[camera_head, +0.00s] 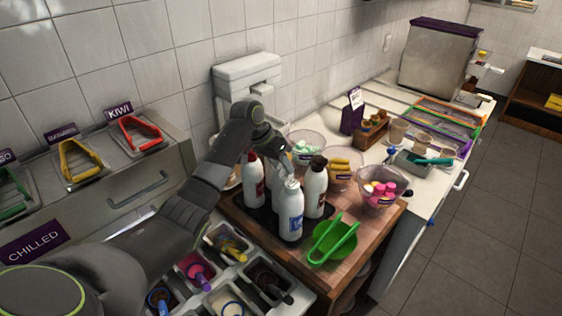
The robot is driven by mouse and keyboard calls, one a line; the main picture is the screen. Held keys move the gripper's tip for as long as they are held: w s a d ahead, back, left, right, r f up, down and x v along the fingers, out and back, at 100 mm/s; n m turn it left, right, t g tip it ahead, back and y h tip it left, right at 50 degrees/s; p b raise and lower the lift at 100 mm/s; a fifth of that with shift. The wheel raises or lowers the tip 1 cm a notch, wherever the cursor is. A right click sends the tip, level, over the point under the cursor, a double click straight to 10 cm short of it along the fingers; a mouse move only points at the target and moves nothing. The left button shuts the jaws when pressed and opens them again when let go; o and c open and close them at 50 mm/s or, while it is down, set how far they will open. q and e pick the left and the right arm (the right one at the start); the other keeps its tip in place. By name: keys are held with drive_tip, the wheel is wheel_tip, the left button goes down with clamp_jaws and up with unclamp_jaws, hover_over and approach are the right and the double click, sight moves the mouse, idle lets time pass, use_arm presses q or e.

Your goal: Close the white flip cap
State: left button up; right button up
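A white bottle with a blue label (290,215) stands upright at the front of a dark tray (262,217) on the wooden counter. Its white flip cap (291,184) is at the top, but it is too small to tell whether the lid is up or down. My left arm comes in from the left, and its gripper (284,163) points down just above and behind this cap. The fingers are small and dark, so their opening and any contact with the cap are unclear. My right gripper is out of view.
Close by stand a dark-capped bottle (315,188), a red-labelled bottle (253,180) and another partly hidden bottle. Green tongs (333,240) lie in front right. A bowl of pink and yellow pieces (381,190) is to the right. Topping tubs (228,243) fill the front left.

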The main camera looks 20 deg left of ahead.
sight(289, 181)
use_arm(q)
drive_tip(key=shift+c, duration=0.5)
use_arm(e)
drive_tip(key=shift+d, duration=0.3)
use_arm(q)
clamp_jaws()
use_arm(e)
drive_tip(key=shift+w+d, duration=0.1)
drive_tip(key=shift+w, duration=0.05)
use_arm(q)
drive_tip(key=shift+d, duration=0.1)
drive_tip(key=y, duration=0.1)
drive_tip(key=d+t+y, duration=0.1)
drive_tip(key=y, duration=0.1)
drive_tip(key=shift+s+d+r+m, duration=0.15)
drive_tip(key=shift+s+d+m, duration=0.1)
drive_tip(key=shift+s+m, duration=0.05)
drive_tip(key=shift+s+d+m+t+y, duration=0.2)
drive_tip(key=shift+d+t+y, duration=0.1)
drive_tip(key=shift+y, duration=0.5)
drive_tip(key=shift+s+d+m+t+y, duration=0.1)
drive_tip(key=shift+d+m+t+y, duration=0.15)
drive_tip(key=shift+y, duration=0.55)
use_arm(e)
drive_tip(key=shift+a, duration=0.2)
use_arm(q)
drive_tip(key=shift+d, duration=0.1)
